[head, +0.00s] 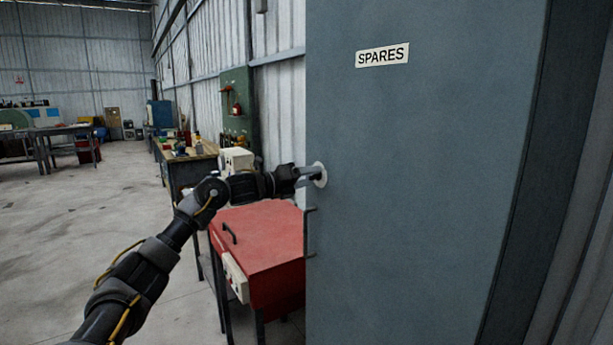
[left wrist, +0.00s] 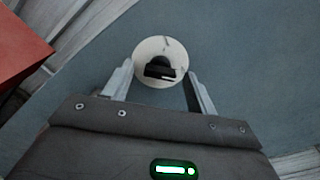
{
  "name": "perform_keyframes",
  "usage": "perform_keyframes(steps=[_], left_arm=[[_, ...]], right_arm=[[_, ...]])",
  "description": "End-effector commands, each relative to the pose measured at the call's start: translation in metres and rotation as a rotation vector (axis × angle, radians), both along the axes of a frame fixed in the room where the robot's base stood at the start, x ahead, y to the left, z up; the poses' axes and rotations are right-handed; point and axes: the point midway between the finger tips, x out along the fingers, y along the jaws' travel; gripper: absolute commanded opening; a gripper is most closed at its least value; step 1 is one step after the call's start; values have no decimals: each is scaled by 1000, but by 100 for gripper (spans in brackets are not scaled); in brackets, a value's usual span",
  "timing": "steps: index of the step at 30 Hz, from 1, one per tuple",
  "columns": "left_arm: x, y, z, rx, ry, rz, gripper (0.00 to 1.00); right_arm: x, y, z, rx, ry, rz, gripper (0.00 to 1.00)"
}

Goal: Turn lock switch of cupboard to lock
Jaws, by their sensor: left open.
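The cupboard (head: 430,180) is a tall grey-blue door with a "SPARES" label (head: 382,55), filling the right of the head view. Its lock switch is a dark knob (left wrist: 160,68) on a round white plate (left wrist: 149,52), near the door's left edge. The plate also shows in the head view (head: 320,174), where the gripper partly hides it. My left gripper (head: 309,174) is at the plate. In the left wrist view its two fingers (left wrist: 160,88) stand apart, one on each side of the knob. I cannot tell whether they touch it. My right gripper is not in view.
A dark handle (head: 308,232) is on the door's left edge below the switch. A red box-shaped machine (head: 262,240) stands left of the cupboard, under my left arm. A workbench (head: 185,155) is behind it. The floor (head: 80,220) at left is clear.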

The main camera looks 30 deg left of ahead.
Motion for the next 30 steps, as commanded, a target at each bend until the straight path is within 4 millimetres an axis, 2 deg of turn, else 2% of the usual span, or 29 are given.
perform_keyframes(steps=[5,15,23,30], left_arm=[[0,0,0,0,0,0,57],[0,0,0,0,1,1,14],[0,0,0,-21,11,1,13],[0,0,1,-127,60,0,13]], right_arm=[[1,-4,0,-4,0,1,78],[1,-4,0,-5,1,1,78],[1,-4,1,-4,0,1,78],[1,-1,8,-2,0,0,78]])
